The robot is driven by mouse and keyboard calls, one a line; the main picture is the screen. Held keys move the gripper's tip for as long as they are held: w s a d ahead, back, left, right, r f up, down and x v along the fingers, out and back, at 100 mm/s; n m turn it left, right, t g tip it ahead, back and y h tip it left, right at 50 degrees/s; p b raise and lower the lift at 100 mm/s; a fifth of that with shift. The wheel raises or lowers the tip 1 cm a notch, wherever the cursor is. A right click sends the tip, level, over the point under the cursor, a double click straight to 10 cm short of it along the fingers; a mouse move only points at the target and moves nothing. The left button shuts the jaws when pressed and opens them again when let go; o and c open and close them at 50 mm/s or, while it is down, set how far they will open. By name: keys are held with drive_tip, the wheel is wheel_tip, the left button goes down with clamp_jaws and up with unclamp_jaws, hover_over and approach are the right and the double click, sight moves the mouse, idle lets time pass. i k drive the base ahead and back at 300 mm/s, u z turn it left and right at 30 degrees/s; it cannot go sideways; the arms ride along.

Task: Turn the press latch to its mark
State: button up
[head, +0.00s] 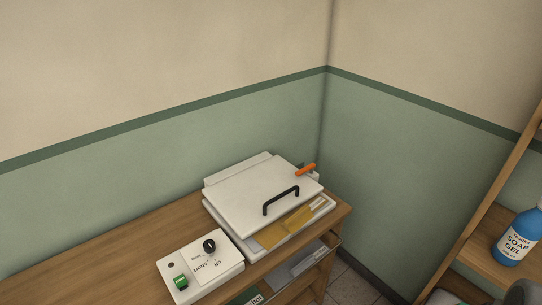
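A white press (262,194) with a flat lid and a black bar handle (281,199) stands on the wooden bench. Its lid looks slightly raised at the front, and yellowish and white flat pieces show beneath it. An orange lever (306,169), which looks like the press latch, sticks out at the lid's back right corner. It points up to the right. I cannot make out its mark from here. My gripper is not in view.
A white control box (201,266) with a black knob and green switch sits left of the press on the bench (100,262). Walls close in behind and right. A wooden shelf (482,245) with a blue soap bottle (516,238) stands at the right. Some bench top at left is clear.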

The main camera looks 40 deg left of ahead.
sight(311, 167)
drive_tip(key=u, duration=1.05)
drive_tip(key=i, duration=0.95)
drive_tip(key=u, duration=1.1)
